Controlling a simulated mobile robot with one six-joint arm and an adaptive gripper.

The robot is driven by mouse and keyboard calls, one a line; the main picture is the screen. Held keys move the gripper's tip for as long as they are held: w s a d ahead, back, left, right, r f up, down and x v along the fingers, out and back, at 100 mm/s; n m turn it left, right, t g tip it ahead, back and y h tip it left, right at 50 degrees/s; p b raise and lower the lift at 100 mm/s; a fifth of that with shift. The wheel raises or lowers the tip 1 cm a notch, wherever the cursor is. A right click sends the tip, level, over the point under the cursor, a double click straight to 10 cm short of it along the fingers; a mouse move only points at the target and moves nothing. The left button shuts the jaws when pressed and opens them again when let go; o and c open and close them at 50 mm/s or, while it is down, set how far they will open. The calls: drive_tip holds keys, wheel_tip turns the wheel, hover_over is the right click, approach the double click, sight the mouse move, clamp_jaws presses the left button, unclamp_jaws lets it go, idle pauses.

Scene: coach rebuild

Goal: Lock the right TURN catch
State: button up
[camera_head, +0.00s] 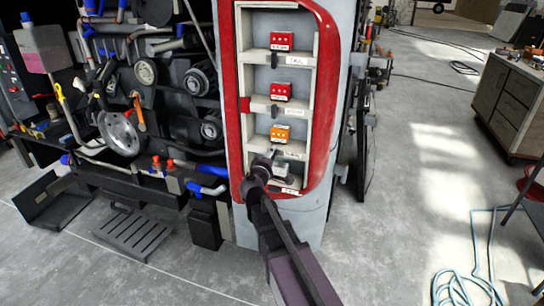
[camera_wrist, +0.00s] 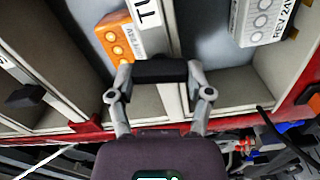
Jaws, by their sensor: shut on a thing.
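The TURN catch (camera_wrist: 160,71) is a black bar in the wrist view, lying level across a pale divider strip beside a label (camera_wrist: 150,22) that reads "TU". My gripper (camera_wrist: 160,78) has one finger at each end of the bar and is shut on it. In the head view my gripper (camera_head: 262,168) is at the lowest divider of the red-framed cabinet (camera_head: 328,60) and hides the catch there. An orange lamp unit (camera_wrist: 118,40) is left of the catch in the wrist view, and a white "REV 24V" unit (camera_wrist: 262,18) is to its right.
Another black catch (camera_wrist: 25,96) crosses the divider at left in the wrist view. Red lamp units (camera_head: 281,41) fill the upper bays. Machinery with pipes (camera_head: 130,130) crowds the left of the cabinet. Open floor with a coiled hose (camera_head: 465,285) lies to the right.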

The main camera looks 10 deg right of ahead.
drive_tip(key=shift+w+n, duration=0.15)
drive_tip(key=shift+n, duration=0.95)
drive_tip(key=o, duration=1.1)
drive_tip(key=shift+o, duration=0.2)
drive_tip(key=shift+s, duration=0.2)
drive_tip(key=v, duration=1.1)
drive_tip(key=shift+s+a, duration=0.2)
drive_tip(key=shift+s, duration=0.15)
